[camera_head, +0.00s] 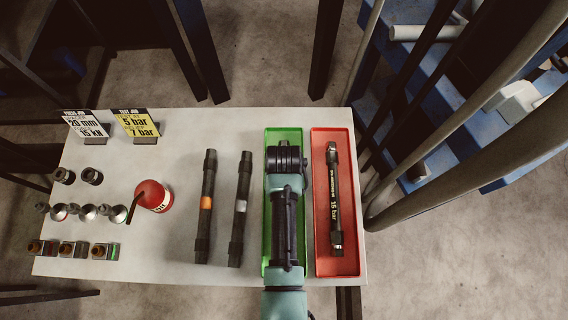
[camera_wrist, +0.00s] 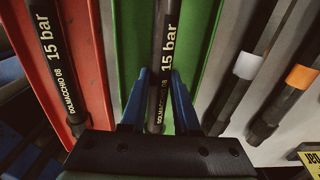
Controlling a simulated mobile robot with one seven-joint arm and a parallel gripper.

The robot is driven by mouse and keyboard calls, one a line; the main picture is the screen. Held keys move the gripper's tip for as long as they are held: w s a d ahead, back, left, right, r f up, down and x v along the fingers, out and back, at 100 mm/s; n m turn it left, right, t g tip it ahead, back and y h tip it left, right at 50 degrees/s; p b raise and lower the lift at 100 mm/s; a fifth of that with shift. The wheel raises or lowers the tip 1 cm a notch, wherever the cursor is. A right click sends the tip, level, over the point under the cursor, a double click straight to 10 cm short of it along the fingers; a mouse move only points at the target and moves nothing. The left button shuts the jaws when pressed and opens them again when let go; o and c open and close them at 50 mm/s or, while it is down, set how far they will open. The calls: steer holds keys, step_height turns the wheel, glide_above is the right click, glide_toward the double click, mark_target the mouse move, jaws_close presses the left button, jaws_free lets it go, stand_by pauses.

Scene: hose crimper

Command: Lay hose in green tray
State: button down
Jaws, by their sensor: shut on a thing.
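The green tray (camera_head: 268,240) lies on the table, left of the red tray in the head view, and mostly covered there by my arm. In the wrist view its green wall (camera_wrist: 133,45) shows beside the hose. My gripper (camera_wrist: 160,85), with blue fingers, is over the green tray and shut on a dark hose (camera_wrist: 168,40) marked "15 bar". The hose runs lengthwise along the tray, between its walls. I cannot tell whether it touches the tray floor. In the head view the held hose is hidden under my arm.
The red tray (camera_head: 320,262) holds another "15 bar" hose (camera_head: 334,195). Left of the green tray lie a grey-banded hose (camera_head: 240,210) and an orange-banded hose (camera_head: 206,205). A red round container (camera_head: 155,196), small fittings and two signs (camera_head: 136,124) stand farther left.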

steer(key=c, duration=0.6)
jaws_free()
steer(key=shift+o, duration=0.2)
steer(key=shift+f, duration=0.1)
step_height(320, 180, up, 13)
steer(key=shift+b, duration=0.3)
